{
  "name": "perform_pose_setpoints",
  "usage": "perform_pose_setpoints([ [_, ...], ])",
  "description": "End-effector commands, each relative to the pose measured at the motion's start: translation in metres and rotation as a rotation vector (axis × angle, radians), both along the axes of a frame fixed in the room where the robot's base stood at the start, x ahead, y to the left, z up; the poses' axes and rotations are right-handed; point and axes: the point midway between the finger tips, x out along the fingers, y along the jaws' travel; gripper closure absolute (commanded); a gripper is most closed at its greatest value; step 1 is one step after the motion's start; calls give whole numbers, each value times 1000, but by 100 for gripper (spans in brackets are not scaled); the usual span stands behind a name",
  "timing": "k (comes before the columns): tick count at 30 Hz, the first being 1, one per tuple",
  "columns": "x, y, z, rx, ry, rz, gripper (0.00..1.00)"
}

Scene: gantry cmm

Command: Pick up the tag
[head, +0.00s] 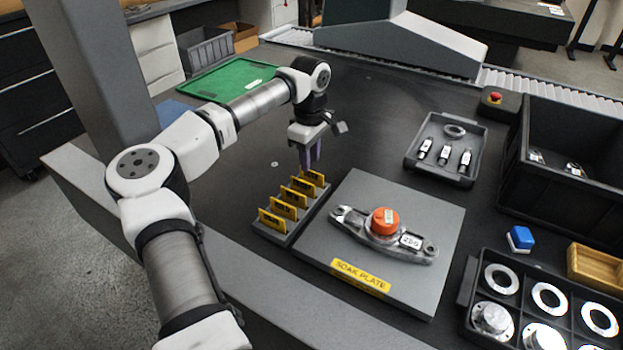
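Several yellow tags with dark markings stand in a row in a grey slotted rack (272,236) left of the soak plate. The nearest is the front tag (271,221), and the farthest is the back tag (313,178). My gripper (310,168) points down over the far end of the rack, close to the back tag. Its fingers are seen nearly edge-on, so the gap between them is unclear. No tag shows clearly between the fingers, and I cannot tell whether they touch the back tag.
Right of the rack, a grey soak plate (435,215) bears a metal part (415,248) with an orange cap (383,221). A green mat (225,80) lies far left.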

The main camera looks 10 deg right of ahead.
Motion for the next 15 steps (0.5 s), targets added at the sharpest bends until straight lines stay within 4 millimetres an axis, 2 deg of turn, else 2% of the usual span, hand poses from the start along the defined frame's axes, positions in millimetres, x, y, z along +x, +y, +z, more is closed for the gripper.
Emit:
perform_pose_setpoints([
  [7, 0, -2, -15, -1, 2, 0, 70],
  [15, 1, -4, -53, -1, 1, 0, 70],
])
